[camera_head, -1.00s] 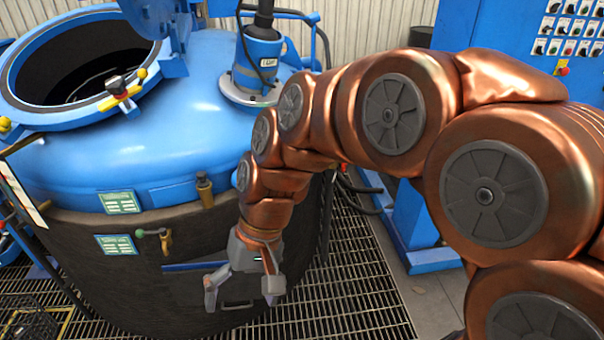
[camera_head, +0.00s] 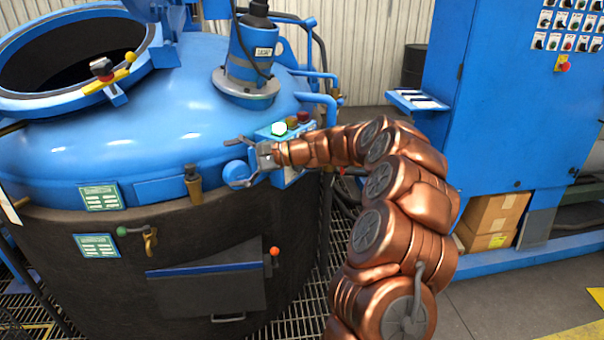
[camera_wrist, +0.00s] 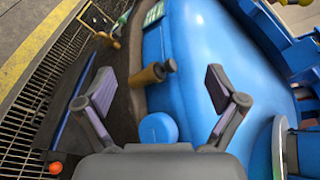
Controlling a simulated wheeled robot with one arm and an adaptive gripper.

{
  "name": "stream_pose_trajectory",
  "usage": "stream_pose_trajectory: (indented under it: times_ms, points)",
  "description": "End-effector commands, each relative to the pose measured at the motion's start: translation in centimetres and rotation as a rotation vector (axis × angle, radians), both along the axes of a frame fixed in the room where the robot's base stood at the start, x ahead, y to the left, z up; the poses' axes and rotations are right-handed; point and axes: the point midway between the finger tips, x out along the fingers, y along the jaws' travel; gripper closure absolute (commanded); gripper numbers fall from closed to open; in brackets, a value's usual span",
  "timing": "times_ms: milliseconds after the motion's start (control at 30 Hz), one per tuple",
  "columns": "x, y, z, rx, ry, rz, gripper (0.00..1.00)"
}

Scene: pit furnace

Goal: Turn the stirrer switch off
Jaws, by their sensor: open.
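I cannot tell which part is the stirrer switch; my arm hides part of the box. My gripper (camera_head: 238,164) is open and empty just left of the box, pointing left. A round blue part (camera_head: 236,170) lies by its fingers. In the wrist view the round blue part (camera_wrist: 158,130) shows between the open fingers, and a brass fitting (camera_wrist: 150,74) lies beyond it.
The blue furnace (camera_head: 150,100) has an open hatch (camera_head: 70,65) at left and a stirrer motor (camera_head: 250,60) on top. A blue cabinet (camera_head: 500,120) with rows of switches (camera_head: 570,28) stands at right. Floor at lower right is clear.

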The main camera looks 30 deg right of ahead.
Motion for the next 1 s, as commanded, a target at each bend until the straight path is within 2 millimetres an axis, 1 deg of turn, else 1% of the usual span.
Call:
stream_pose_trajectory:
  times_ms: [33,67,100,167,200,267,300,367,400,500,600,700,767,867,1000]
  points:
    - [1.4,-2.6,-2.0,0.036,0.003,-0.057,0.05]
    - [2.1,-4.3,-2.6,0.057,0.002,-0.092,0.05]
    - [3.0,-6.5,-3.6,0.085,0.001,-0.140,0.05]
    - [4.1,-9.8,-5.0,0.125,0.000,-0.208,0.05]
    - [4.7,-12.2,-6.1,0.150,-0.001,-0.255,0.05]
    - [5.3,-15.7,-7.5,0.184,-0.007,-0.325,0.05]
    - [5.6,-17.9,-8.7,0.203,-0.007,-0.368,0.05]
    - [5.8,-21.1,-10.1,0.228,-0.013,-0.429,0.05]
    - [5.8,-23.0,-10.9,0.242,-0.017,-0.464,0.05]
    - [5.6,-26.7,-12.7,0.270,-0.021,-0.536,0.05]
    - [5.3,-29.3,-13.6,0.284,-0.030,-0.584,0.05]
    - [5.2,-30.5,-14.0,0.291,-0.034,-0.608,0.05]
    - [5.4,-30.7,-14.1,0.292,-0.034,-0.612,0.05]
    - [6.2,-30.3,-14.2,0.292,-0.033,-0.613,0.05]
    - [8.1,-29.4,-14.2,0.292,-0.030,-0.611,0.05]
